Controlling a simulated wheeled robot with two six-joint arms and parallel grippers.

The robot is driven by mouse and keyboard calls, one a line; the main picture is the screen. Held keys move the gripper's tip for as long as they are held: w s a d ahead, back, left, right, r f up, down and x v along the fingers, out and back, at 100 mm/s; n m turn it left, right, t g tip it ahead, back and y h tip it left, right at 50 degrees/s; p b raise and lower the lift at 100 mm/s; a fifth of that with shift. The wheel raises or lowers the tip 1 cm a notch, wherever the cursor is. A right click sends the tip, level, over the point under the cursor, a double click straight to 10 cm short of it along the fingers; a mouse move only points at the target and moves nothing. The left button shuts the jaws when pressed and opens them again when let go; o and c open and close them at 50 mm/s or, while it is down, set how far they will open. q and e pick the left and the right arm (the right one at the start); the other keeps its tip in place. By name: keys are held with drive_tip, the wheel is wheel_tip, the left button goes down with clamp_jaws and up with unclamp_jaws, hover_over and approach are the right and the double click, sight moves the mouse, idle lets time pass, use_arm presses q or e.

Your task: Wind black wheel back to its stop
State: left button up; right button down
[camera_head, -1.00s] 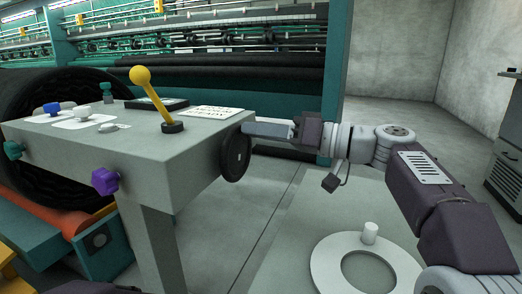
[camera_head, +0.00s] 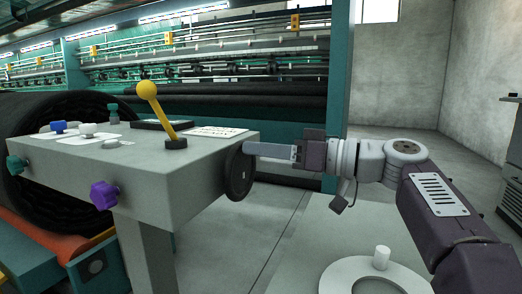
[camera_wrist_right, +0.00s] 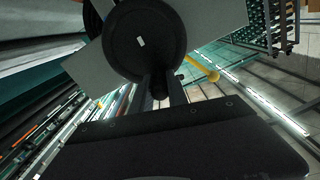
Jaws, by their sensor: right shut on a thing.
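The black wheel (camera_head: 237,176) is mounted upright on the right side of the grey control box (camera_head: 180,190). In the right wrist view the wheel (camera_wrist_right: 135,45) shows face-on, with a small white mark. My right gripper (camera_head: 250,150) reaches in from the right to the wheel's upper part. In the wrist view its fingers are shut on the dark handle (camera_wrist_right: 159,86) at the wheel's edge. The fingers partly hide the handle. My left gripper is not in view.
The box carries a yellow lever (camera_head: 160,112), a purple knob (camera_head: 104,195), a teal knob (camera_head: 16,165) and a blue knob (camera_head: 58,127). A large machine (camera_head: 200,70) stands behind. A white ring with a peg (camera_head: 340,275) is at lower right.

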drive_tip(key=c, duration=1.3)
unclamp_jaws()
drive_tip(key=p+v, duration=0.2)
drive_tip(key=v, duration=0.7)
